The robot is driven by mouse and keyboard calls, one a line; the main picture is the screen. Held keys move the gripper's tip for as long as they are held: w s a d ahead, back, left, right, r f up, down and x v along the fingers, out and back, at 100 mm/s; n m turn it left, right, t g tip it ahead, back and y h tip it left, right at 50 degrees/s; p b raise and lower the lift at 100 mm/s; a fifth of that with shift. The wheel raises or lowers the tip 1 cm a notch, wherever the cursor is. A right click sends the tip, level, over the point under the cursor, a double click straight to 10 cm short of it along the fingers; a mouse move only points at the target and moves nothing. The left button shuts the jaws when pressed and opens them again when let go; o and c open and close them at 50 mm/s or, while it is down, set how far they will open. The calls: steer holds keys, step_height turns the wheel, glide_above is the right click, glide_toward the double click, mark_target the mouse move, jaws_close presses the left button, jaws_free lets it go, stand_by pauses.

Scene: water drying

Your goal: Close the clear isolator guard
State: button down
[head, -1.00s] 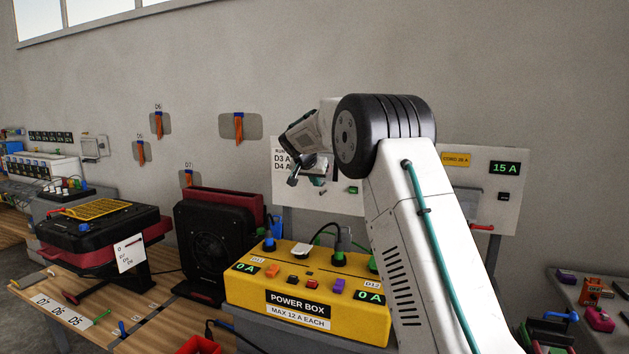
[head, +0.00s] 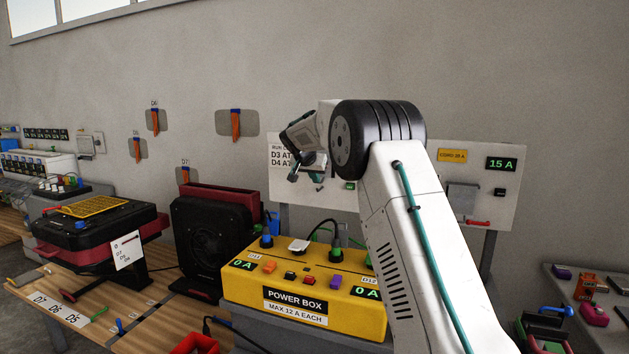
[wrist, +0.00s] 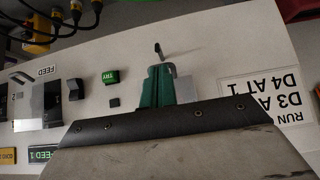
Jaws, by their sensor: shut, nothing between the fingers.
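The white wall panel (head: 510,170) stands behind my arm in the head view and fills much of the wrist view (wrist: 215,60). My gripper (wrist: 160,88) has its green fingers together with nothing between them, in front of the panel. A see-through greyish plate (wrist: 184,88) shows just beside the fingers; I cannot tell whether it is the guard or whether they touch. A small dark lever (wrist: 157,48) sticks out beyond the fingertips. Another greyish clear cover (wrist: 38,106) is on the panel at left. In the head view my gripper (head: 306,174) is at the panel's left part.
A green TRY button (wrist: 109,77) and a black switch (wrist: 75,90) lie beside the fingers. The yellow power box (head: 300,305) with plugs and cables stands below my arm. A black fan unit (head: 207,245) stands left of it. A red handle (head: 477,222) juts from the panel's lower right.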

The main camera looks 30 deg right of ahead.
steer(key=s+a+f+v, duration=0.1)
steer(key=a+f+v, duration=0.1)
steer(key=v, duration=1.2)
steer(key=s+a+f+n+g+y, duration=0.1)
steer(key=s+a+f+n+g, duration=0.15)
steer(key=s+f, duration=0.35)
steer(key=s+a+f+n+y, duration=0.2)
steer(key=s+a, duration=0.3)
steer(key=s, duration=1)
steer(key=s+a+f+n+g+y, duration=0.1)
steer(key=s+a, duration=0.4)
steer(key=s, duration=1.1)
steer(key=s+a+f+n+y, duration=0.2)
steer(key=s+a+f+n, duration=0.2)
steer(key=s, duration=1.2)
steer(key=shift+s+a+n+y, duration=0.2)
steer(key=shift+a+n+y, duration=0.25)
steer(key=shift+a, duration=0.4)
